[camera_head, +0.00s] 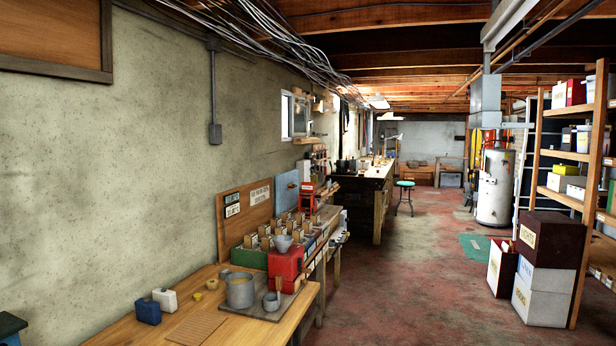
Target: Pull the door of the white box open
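I see no white box with a door that I can make out. A white storage box (540,300) stands on the floor at the right, under a dark box, and shows no clear door. A small white container (166,299) stands on the wooden table at the lower left, and no door shows on it. Neither of my grippers is in view.
The wooden table (128,332) also holds a blue container (147,311), a metal pot (239,290) and a red container (285,269). A wooden shelf rack (567,200) stands at the right. The red floor (405,290) between them is clear.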

